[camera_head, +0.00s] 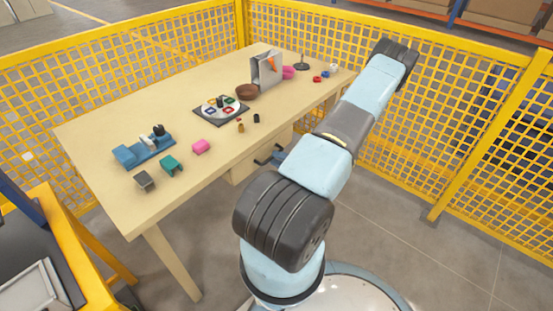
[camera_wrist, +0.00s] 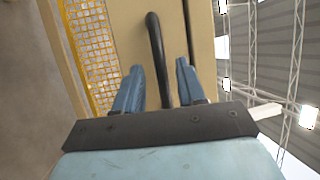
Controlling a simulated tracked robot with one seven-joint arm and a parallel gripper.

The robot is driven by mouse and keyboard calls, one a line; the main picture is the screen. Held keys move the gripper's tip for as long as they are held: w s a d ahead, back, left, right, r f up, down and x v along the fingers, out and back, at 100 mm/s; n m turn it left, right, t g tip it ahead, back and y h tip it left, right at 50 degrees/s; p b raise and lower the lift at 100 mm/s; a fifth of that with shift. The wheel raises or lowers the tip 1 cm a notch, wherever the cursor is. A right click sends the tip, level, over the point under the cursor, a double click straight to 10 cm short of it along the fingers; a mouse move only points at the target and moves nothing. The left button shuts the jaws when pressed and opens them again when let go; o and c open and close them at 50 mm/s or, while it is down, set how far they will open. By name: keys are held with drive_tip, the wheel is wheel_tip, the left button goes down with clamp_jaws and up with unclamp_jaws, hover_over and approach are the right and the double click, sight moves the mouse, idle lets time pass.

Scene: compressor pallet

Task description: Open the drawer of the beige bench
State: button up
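The beige bench (camera_head: 110,150) stands in the middle-left of the head view. Its drawer (camera_head: 243,172) is a beige box under the tabletop's near edge, and the drawer front (camera_wrist: 128,22) fills the upper middle of the wrist view. The drawer looks shut, partly hidden by my arm. A black bar handle (camera_wrist: 155,45) runs lengthwise from the drawer front. My gripper (camera_wrist: 159,75) is open, with its two blue fingers on either side of the handle and a gap to each side. In the head view the gripper (camera_head: 277,156) is mostly hidden behind my arm.
Yellow mesh fencing (camera_head: 440,130) encloses the area. Grey floor is clear at the right.

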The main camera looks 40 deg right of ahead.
drive_tip(key=shift+w+a+r, duration=0.1)
drive_tip(key=shift+w+a, duration=0.15)
drive_tip(key=shift+w, duration=0.25)
drive_tip(key=shift+c, duration=0.4)
clamp_jaws()
